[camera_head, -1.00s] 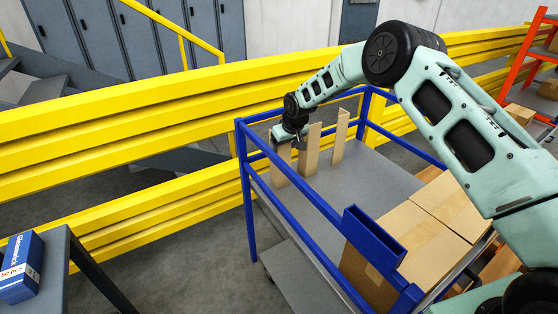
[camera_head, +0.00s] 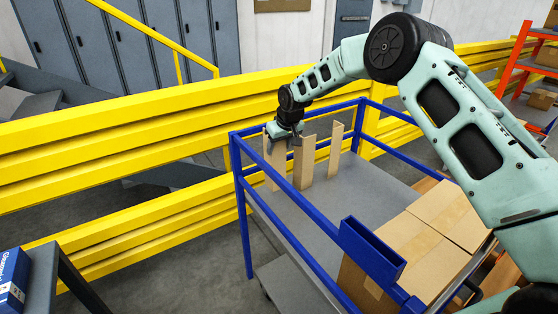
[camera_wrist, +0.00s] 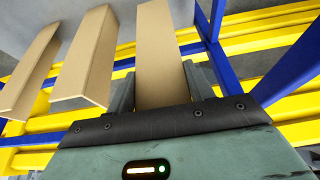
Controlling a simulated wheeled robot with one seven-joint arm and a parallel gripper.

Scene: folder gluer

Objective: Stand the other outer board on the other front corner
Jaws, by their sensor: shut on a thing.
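Three upright tan boards stand in a row on the grey deck (camera_head: 370,192) of a blue-railed cart. My gripper (camera_head: 278,140) is at the top of the leftmost board (camera_head: 273,172). In the wrist view the fingers (camera_wrist: 160,88) are shut on this board (camera_wrist: 162,40), one on each side. The middle board (camera_head: 304,165) stands just right of it, apart from the gripper. The right board (camera_head: 336,150) stands farther along. In the wrist view the middle board (camera_wrist: 86,60) and the third board (camera_wrist: 30,70) look bent along their length. The held board's foot is partly hidden by the rail.
Blue rails (camera_head: 290,243) edge the cart close to the held board. Cardboard boxes (camera_head: 425,230) fill the cart's near right part. A blue bin (camera_head: 372,252) hangs on the near rail. A yellow barrier (camera_head: 130,110) runs behind. The deck between boards and boxes is bare.

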